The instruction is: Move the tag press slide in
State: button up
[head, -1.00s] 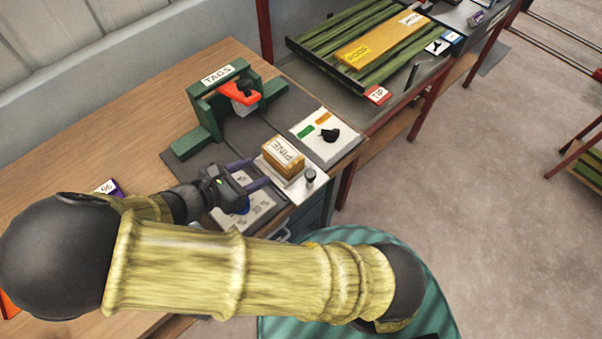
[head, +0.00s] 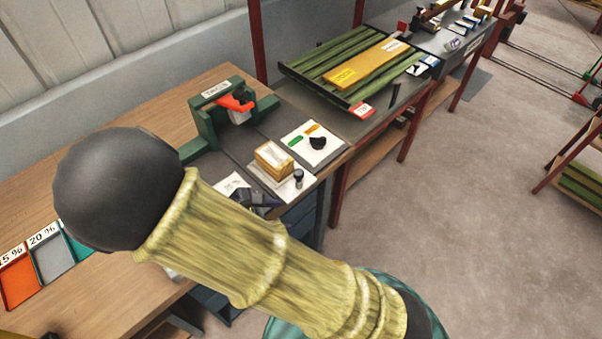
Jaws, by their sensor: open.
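The green tag press (head: 215,110) with its TAGS label and an orange lever stands on the bench, upper left of middle. In front of it is the slide, a pale plate (head: 287,192) with a small dark knob (head: 298,176) at its front right corner. A wooden block (head: 274,158) sits on the slide, which is out in front of the press. My gripper (head: 266,198) is open, just in front of the slide and lower left of the knob. I cannot tell if it touches the slide. My arm hides much of the gripper.
A white panel (head: 299,135) with green and orange labels and a black knob lies right of the slide. A rack of green slats (head: 318,58) stands beyond. Coloured trays (head: 52,262) lie at lower left.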

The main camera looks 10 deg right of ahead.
jog(key=d+r+m+y, duration=0.4)
jog(key=d+m, duration=0.3)
jog(key=m, duration=0.3)
jog(key=s+d+r+m+y, duration=0.1)
jog(key=d+r+m+y, duration=0.3)
jog(key=m, duration=0.5)
jog(key=d+y, duration=0.1)
jog(key=d, duration=0.1)
jog(key=shift+d+r+m+y, duration=0.25)
jog(key=shift+d+m+y, duration=0.05)
jog(key=shift+d+m, duration=0.1)
jog(key=shift+s, duration=0.1)
jog(key=shift+c, duration=0.3)
